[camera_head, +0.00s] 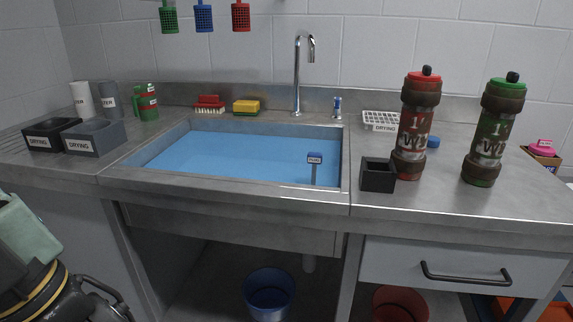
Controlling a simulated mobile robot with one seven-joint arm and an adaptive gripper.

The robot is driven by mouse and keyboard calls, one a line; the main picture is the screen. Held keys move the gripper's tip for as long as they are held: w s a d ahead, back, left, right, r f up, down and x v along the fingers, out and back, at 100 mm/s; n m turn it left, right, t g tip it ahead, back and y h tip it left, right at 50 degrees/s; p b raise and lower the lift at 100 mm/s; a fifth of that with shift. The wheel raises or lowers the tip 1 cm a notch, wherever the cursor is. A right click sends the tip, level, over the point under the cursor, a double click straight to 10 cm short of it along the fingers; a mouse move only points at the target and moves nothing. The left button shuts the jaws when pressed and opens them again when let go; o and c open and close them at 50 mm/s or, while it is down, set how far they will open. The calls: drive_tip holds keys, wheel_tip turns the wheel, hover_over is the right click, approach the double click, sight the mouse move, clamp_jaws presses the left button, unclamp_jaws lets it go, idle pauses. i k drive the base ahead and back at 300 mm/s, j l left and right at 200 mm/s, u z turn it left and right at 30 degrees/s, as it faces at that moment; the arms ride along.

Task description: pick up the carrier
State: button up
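No object is marked as the carrier. Two upright capped cylinders could fit that name: a red one (415,130) and a green one (491,135), both with brown bands, black knobs and worn white markings. They stand apart on the counter right of the sink. My gripper (107,300), black and partly cut off, shows at the lower left below counter height. It is far from both cylinders. Its fingertips do not show clearly, and I see nothing held in it.
The sink (220,158) holds blue liquid. A small black box (377,176) stands close left of the red cylinder, with a white drying rack (382,121) behind. Drying trays (95,142) are at left. A drawer handle (465,274) sticks out below the counter.

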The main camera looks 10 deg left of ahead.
sight(482, 167)
drive_tip(key=l, duration=0.8)
drive_tip(key=i+l, duration=0.15)
drive_tip(key=l, duration=0.65)
